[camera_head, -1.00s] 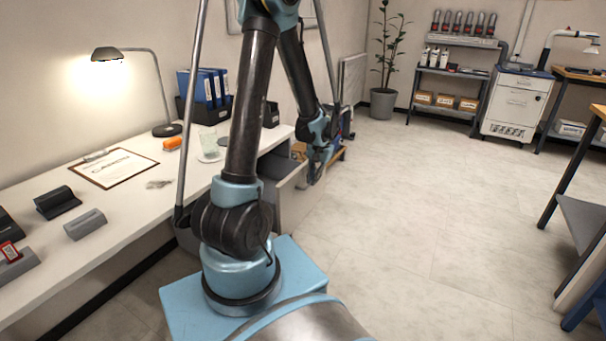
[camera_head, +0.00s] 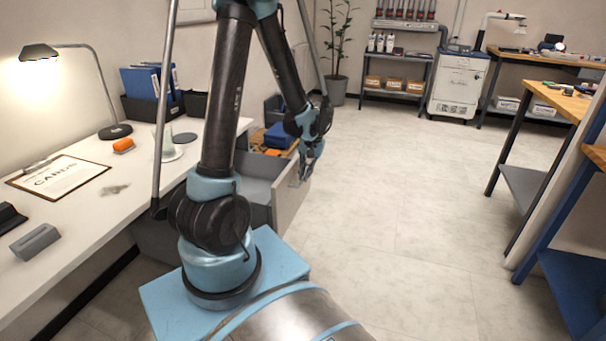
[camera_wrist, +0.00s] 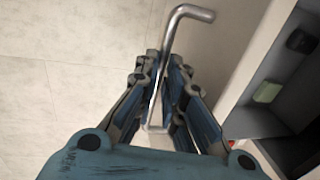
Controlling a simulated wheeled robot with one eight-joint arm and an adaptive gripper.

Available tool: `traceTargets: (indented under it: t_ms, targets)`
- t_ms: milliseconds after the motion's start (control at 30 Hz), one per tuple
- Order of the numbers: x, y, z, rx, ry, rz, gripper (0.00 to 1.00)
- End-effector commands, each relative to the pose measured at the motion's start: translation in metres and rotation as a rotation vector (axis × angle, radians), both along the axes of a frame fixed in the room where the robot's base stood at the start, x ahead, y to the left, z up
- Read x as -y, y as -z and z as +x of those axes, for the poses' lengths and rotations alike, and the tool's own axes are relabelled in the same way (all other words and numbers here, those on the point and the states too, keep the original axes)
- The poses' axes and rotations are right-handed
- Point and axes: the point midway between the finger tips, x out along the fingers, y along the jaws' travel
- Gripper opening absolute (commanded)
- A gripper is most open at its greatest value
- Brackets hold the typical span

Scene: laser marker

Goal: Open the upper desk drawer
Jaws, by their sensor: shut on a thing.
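The upper desk drawer (camera_head: 288,203) is pulled well out from under the white desk (camera_head: 150,190), and its grey interior shows. In the wrist view its front panel (camera_wrist: 262,60) runs along the right, with the dark drawer inside beyond it. The metal bar handle (camera_wrist: 187,13) passes between the fingers of my gripper (camera_wrist: 168,105). My gripper is shut on the handle, at the outer side of the drawer front; in the head view it (camera_head: 308,172) hangs at the far end of my arm. My arm hides part of the drawer.
On the desk are a lamp (camera_head: 75,85), a clipboard (camera_head: 58,178), an orange object (camera_head: 123,145) and blue binders (camera_head: 145,85). A blue item (camera_head: 280,136) lies beyond the drawer. Open floor (camera_head: 400,200) lies to the right, with workbenches (camera_head: 550,100) farther right.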

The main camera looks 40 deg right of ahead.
Motion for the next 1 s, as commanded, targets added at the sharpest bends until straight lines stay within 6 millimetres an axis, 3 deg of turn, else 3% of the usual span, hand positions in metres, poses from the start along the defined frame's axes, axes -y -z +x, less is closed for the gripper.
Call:
traceTargets:
  t_ms: [133, 167, 233, 667, 1000]
  targets:
    - [0.0, 0.0, 0.001, 0.001, 0.0, -0.002, 0.0]
    - [0.0, 0.0, 0.001, 0.001, 0.0, -0.002, 0.14]
    - [0.0, 0.0, 0.001, 0.001, -0.001, -0.002, 0.3]
    - [0.0, -0.003, 0.0, 0.001, -0.001, -0.001, 0.3]
    - [0.003, -0.042, -0.006, 0.001, -0.001, -0.001, 0.3]
